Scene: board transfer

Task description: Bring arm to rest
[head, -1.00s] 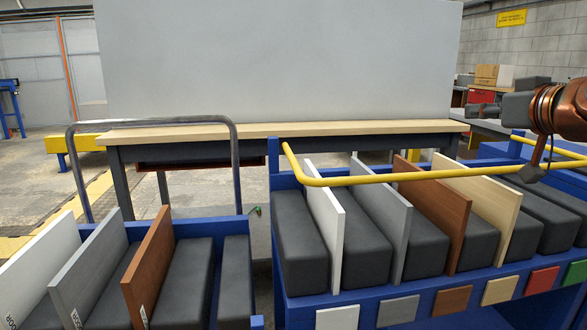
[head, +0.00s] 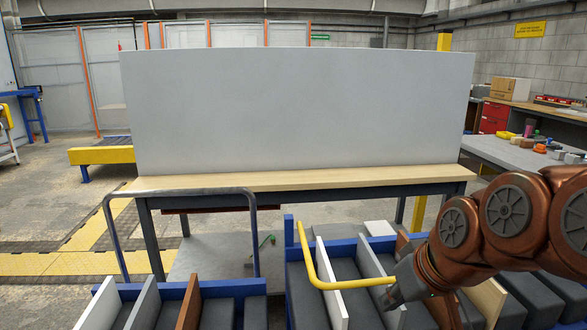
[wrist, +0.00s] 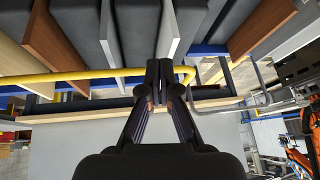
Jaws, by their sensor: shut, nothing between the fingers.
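My copper-coloured arm reaches in from the right in the head view. Its gripper (head: 393,297) points down and left over the right blue rack (head: 291,250), near the grey and brown boards. In the wrist view the dark fingers (wrist: 160,72) are together and hold nothing. The right rack holds a white board (head: 331,284), a grey board (head: 374,272), a brown board partly behind my arm, and a pale wood board (head: 486,298) between dark padded blocks.
A yellow rail (head: 312,262) runs along the right rack, close to my gripper. A left cart (head: 169,290) holds white, grey and brown boards. Behind stands a wood-topped table (head: 300,180) with a large grey panel (head: 300,110). A cluttered bench (head: 500,152) stands at right.

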